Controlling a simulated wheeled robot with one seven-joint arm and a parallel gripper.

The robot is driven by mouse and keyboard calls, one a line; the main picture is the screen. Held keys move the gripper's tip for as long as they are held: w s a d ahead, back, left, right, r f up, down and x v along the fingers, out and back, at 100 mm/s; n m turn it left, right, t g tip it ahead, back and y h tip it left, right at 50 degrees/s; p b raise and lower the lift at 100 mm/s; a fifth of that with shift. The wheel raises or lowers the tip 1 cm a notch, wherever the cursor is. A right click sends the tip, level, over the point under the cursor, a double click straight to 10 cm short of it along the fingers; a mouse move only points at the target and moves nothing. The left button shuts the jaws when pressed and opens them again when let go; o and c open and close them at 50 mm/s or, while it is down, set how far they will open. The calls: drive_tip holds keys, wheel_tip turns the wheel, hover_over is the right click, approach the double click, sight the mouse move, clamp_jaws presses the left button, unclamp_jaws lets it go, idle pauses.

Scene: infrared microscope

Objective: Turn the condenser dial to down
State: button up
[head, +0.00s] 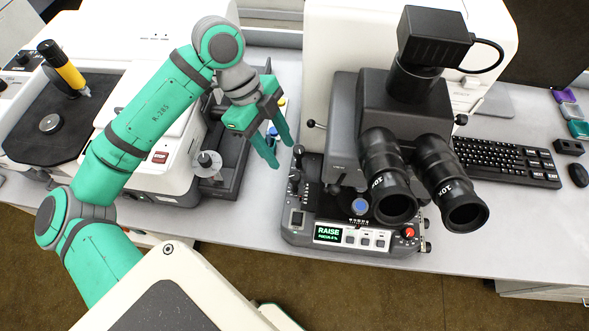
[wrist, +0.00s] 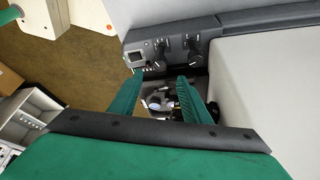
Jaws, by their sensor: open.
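The infrared microscope (head: 345,150) stands right of my gripper (head: 281,155), its display (head: 328,233) reading "RAISE". Two dark knobs with levers stand on the left part of its base, and in the wrist view they are a left knob (wrist: 160,65) and a right knob (wrist: 195,57). I cannot read their labels or tell which is the condenser dial. My gripper is open and empty above the table, just left of the microscope. In the wrist view its fingertips (wrist: 160,79) are apart, appearing just below the knobs, with no contact visible.
Twin eyepieces (head: 395,205) overhang the front of the base. A keyboard (head: 505,163) lies at right. A narrow table strip (head: 262,205) is clear.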

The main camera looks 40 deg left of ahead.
sight(294, 175)
drive_tip(key=x, duration=0.9)
drive_tip(key=shift+f, duration=0.1)
drive_tip(key=shift+s, duration=0.1)
drive_tip(key=c, duration=1)
